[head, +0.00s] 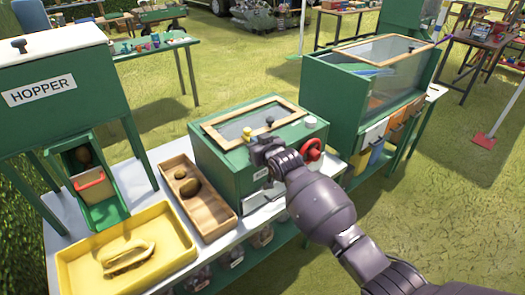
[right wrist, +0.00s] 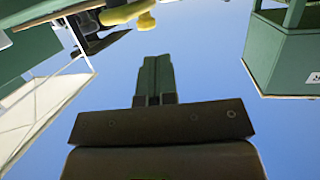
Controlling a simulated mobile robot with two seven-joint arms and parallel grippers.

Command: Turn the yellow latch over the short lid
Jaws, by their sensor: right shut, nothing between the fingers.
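The green box (head: 213,160) in the middle of the bench has a wood-framed lid (head: 226,117) with a clear pane, and the lid looks closed. A small yellow latch (head: 247,132) stands upright at the lid's front edge. A black knob (head: 270,121) is just right of it. My right gripper (head: 262,150) is shut and empty, close in front of the latch and lower right of it; I cannot tell if they touch. In the right wrist view its shut fingers (right wrist: 156,78) point up, and a yellow piece (right wrist: 142,14) shows beyond them. My left gripper is not in view.
A red valve wheel (head: 312,149) is on the box's front right, close to my gripper. A wooden tray (head: 213,217), a yellow tray (head: 75,270) and the hopper (head: 95,75) stand left. A larger glass-topped green cabinet (head: 340,85) stands right.

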